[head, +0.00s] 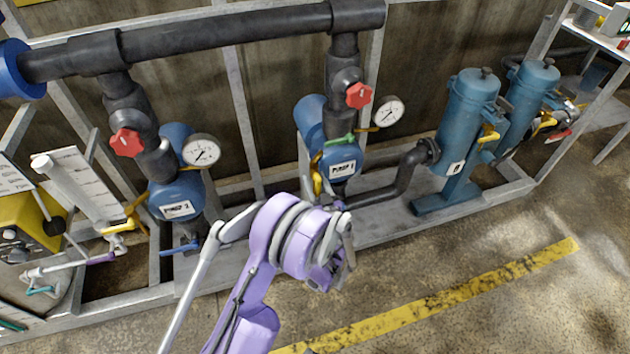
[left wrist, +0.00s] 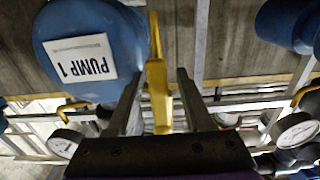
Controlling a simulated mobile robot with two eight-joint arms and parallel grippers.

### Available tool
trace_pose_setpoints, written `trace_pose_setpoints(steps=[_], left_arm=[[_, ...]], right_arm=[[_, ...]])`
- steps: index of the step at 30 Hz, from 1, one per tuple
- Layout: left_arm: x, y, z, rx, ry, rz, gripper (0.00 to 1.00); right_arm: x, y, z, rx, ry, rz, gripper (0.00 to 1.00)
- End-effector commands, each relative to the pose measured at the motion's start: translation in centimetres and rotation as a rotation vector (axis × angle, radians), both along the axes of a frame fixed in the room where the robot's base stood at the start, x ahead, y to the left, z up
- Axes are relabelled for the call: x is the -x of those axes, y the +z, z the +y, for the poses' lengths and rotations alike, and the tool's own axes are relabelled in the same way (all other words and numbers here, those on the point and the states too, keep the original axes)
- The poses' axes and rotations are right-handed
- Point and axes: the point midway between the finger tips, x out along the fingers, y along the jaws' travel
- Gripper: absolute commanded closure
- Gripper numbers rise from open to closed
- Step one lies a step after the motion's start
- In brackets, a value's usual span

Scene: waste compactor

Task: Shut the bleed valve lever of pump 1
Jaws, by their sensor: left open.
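Pump 1 (head: 343,168) is a blue pump with a white label at the middle of the head view. A yellow lever (head: 316,176) hangs at its left side, and a green handle (head: 340,140) sits above the label. In the left wrist view the pump (left wrist: 72,45) appears upside down. My left gripper (left wrist: 160,78) is open there, with the yellow lever (left wrist: 157,90) showing between its fingers. I cannot tell whether a finger touches it. In the head view my purple left wrist is in front of and below the pump. My right gripper is out of view.
Pump 2 (head: 177,205) stands to the left, with a red handwheel (head: 126,143) and a gauge (head: 201,151) above it. Pump 1 has its own red handwheel (head: 359,96) and gauge (head: 389,112). Blue filter vessels (head: 468,110) stand right. The floor beyond the yellow line (head: 440,300) is clear.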

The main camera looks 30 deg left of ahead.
Motion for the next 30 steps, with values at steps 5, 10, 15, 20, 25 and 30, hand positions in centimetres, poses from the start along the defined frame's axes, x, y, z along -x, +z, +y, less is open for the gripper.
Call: trace_pose_setpoints(steps=[5,10,15,20,25,30], left_arm=[[-0.24,0.02,0.30,0.000,0.000,0.000,0.49],[-0.22,0.02,0.26,0.000,0.000,0.000,0.52],[-0.21,0.02,0.24,0.000,0.000,0.000,0.83],[-0.20,0.02,0.24,0.000,0.000,0.000,1.00],[-0.20,0.02,0.24,0.000,0.000,0.000,1.00],[-0.19,0.02,0.23,0.000,0.000,0.000,1.00]], right_arm=[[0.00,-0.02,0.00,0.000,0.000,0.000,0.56],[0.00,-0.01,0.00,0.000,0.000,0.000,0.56],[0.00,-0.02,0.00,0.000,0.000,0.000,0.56],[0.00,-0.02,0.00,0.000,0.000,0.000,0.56],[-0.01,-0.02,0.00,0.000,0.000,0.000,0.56],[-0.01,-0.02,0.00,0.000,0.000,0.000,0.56]])
